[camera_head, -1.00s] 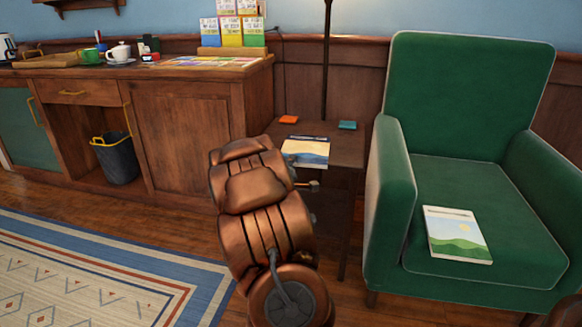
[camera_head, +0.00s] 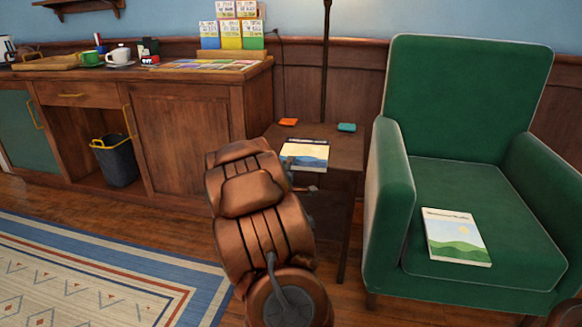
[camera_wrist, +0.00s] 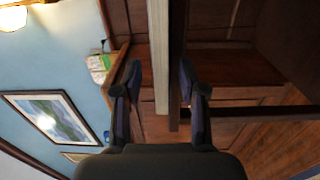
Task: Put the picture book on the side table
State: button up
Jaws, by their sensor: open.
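A thin book with a pale yellow and blue mountain cover (camera_head: 305,156) lies flat on the dark wood side table (camera_head: 342,150), at its front edge. A second thin book with green hills on its cover (camera_head: 456,237) lies on the armchair seat. I cannot tell which is called the picture book. My gripper (camera_wrist: 160,78) is open in the wrist view, its fingers on either side of a pale strip, probably the first book's edge (camera_wrist: 158,60), and the dark table edge (camera_wrist: 177,70). I cannot tell whether they touch. My arm hides most of the gripper in the head view.
An orange item (camera_head: 288,122) and a teal item (camera_head: 346,127) lie at the table's back. The green armchair (camera_head: 390,190) stands close on the right, a wooden cabinet (camera_head: 185,128) on the left. A lamp pole (camera_head: 326,70) rises behind the table.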

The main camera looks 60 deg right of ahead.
jog(key=b+v, duration=0.7)
jog(key=v, duration=0.3)
jog(key=shift+s+a, duration=0.15)
jog(key=shift+a, duration=0.25)
jog(key=shift+r, duration=0.1)
dwell(0.3)
